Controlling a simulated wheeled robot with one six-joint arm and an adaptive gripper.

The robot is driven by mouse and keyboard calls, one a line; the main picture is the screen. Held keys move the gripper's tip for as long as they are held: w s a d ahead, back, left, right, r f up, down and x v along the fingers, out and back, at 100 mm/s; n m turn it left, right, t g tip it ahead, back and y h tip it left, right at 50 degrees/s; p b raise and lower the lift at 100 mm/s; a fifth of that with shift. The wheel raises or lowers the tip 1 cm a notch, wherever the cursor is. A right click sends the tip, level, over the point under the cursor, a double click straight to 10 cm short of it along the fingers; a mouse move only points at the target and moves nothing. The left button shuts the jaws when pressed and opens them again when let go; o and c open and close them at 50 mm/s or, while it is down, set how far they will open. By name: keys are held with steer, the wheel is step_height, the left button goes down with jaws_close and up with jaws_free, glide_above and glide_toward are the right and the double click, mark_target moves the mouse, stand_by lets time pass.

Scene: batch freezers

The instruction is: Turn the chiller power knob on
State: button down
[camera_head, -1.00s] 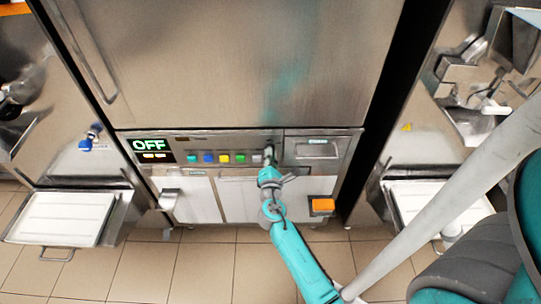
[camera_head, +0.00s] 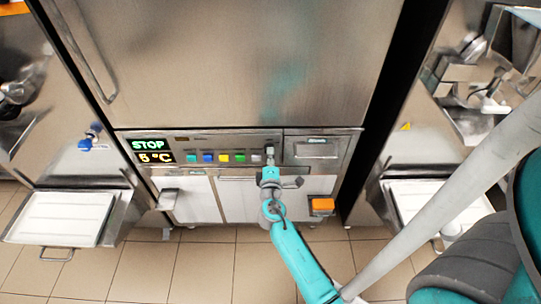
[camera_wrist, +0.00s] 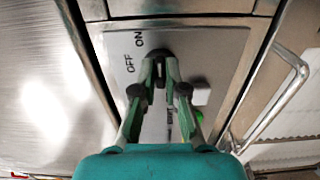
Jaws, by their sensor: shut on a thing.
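The chiller (camera_head: 240,70) is a large steel cabinet with a control panel below its door. The display (camera_head: 152,151) at the panel's left reads STOP and 5 °C. My gripper (camera_head: 270,157) is at the panel, right of the coloured buttons. In the wrist view my gripper (camera_wrist: 161,68) is shut on the dark power knob (camera_wrist: 158,53), beside the printed OFF and ON labels. The fingers hide part of the knob, so its exact angle cannot be told.
Several coloured buttons (camera_head: 223,158) sit in a row left of my gripper. An orange block (camera_head: 322,205) is below the panel at right. Steel machines with white trays (camera_head: 62,217) stand on both sides. The tiled floor in front is clear.

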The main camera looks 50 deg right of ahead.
steer(key=shift+s+d, duration=0.1)
stand_by(0.3)
steer(key=c, duration=1.2)
jaws_free()
steer(key=v, duration=1.2)
